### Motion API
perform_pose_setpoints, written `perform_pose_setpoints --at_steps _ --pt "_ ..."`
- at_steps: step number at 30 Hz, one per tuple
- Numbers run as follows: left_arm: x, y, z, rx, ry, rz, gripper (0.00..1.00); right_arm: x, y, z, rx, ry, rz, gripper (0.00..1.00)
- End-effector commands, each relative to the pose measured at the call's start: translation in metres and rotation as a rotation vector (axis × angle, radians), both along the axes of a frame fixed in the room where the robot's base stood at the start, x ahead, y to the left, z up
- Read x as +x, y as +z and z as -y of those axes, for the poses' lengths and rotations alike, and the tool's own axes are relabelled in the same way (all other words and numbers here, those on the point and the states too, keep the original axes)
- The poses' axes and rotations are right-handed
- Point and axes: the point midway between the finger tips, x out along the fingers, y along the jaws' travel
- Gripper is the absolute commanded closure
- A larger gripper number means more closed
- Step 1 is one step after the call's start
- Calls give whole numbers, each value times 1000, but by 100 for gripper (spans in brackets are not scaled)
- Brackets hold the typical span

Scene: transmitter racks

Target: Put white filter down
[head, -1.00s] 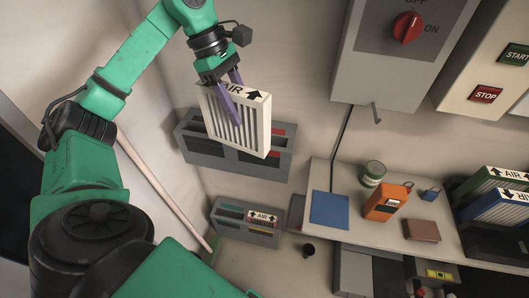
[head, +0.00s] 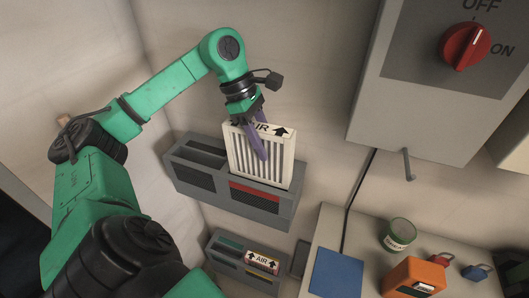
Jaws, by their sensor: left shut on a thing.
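The white filter (head: 270,165) is a slatted panel with a white frame, an "AIR" label and a black arrow along its top edge. My left gripper (head: 262,150) has purple fingers and is shut on the filter's upper part. The filter stands roughly upright at the grey wall-mounted rack (head: 205,190). Its lower edge overlaps the rack's slots in the picture; whether it sits inside a slot I cannot tell. My right gripper is not in view.
A lower grey rack (head: 232,268) holds another AIR-labelled filter (head: 262,260). A table on the right carries a blue pad (head: 337,274), a green can (head: 398,235), an orange device (head: 414,277) and padlocks. A grey switch box (head: 425,100) with a red knob (head: 465,46) hangs above.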

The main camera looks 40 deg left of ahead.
Motion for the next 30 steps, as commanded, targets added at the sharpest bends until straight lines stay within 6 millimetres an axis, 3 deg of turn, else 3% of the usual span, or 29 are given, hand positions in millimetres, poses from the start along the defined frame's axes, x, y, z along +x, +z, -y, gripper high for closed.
perform_pose_setpoints --at_steps 1,5,11,18,30 --pt "-1 -13 0 2 1 -2 100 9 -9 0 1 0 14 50" --pt "0 -24 0 1 0 1 100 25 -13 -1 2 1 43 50" --pt "-1 -61 0 1 1 -2 100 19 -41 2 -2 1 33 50" --pt "0 -57 0 1 0 2 100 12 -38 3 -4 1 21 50" --pt "0 -70 0 1 0 2 100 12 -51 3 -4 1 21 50"
